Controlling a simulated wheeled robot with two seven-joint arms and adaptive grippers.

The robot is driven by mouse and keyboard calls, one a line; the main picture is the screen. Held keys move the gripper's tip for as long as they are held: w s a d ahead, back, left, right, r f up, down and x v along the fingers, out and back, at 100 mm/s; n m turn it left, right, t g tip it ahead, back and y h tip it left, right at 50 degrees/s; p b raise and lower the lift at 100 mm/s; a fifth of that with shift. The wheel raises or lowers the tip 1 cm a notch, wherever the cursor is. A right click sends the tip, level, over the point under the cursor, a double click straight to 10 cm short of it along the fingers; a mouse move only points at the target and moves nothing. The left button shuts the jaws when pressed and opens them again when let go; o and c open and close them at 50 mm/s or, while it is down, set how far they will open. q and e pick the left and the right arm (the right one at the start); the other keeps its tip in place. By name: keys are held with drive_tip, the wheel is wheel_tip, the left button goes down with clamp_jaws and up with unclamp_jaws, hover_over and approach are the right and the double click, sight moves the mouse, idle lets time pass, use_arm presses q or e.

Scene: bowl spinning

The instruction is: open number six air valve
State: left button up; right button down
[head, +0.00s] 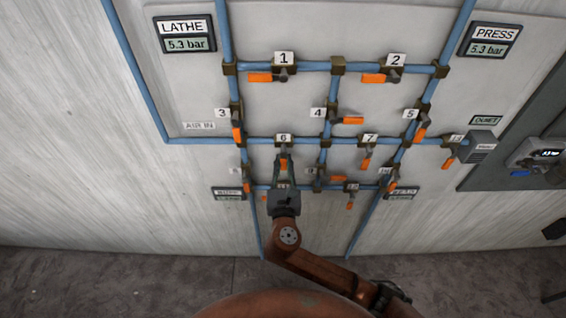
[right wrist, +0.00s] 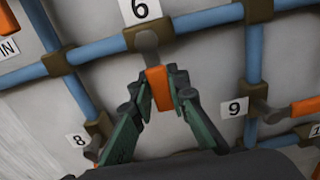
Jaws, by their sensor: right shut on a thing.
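Valve number six sits on the horizontal blue pipe below its white label 6 (head: 283,138). Its orange handle (head: 284,164) hangs down, across the pipe. In the right wrist view the orange handle (right wrist: 159,88) is between the fingers, below the brass valve body (right wrist: 148,38). My right gripper (head: 284,168) reaches up from below and is shut on the handle; its fingertips also show in the right wrist view (right wrist: 160,92). The lower end of the handle is between the fingers. My left gripper is not in view.
Other valves with orange handles surround it, including valve 7 (head: 367,162) at right and valve 3 (head: 237,134) at upper left. The label 9 (right wrist: 235,107) and label 8 (right wrist: 78,141) flank my fingers. A grey panel (head: 520,130) stands at the right.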

drive_tip(key=shift+a, duration=0.1)
idle(0.4)
drive_tip(key=shift+a+r+m+p, duration=0.15)
drive_tip(key=shift+a+m+p, duration=0.35)
drive_tip(key=shift+m, duration=0.65)
drive_tip(key=shift+a+r+m+p, duration=0.15)
drive_tip(key=shift+a+m+p, duration=0.3)
drive_tip(key=shift+m, duration=0.65)
drive_tip(key=shift+a+r+m+p, duration=0.15)
drive_tip(key=shift+a+m+p, duration=0.35)
drive_tip(key=shift+m, duration=0.65)
drive_tip(key=shift+d, duration=0.1)
drive_tip(key=c, duration=1.8)
unclamp_jaws()
drive_tip(key=shift+c, duration=0.2)
drive_tip(key=shift+s, duration=0.1)
drive_tip(key=s, duration=1.1)
drive_tip(key=shift+s, duration=0.4)
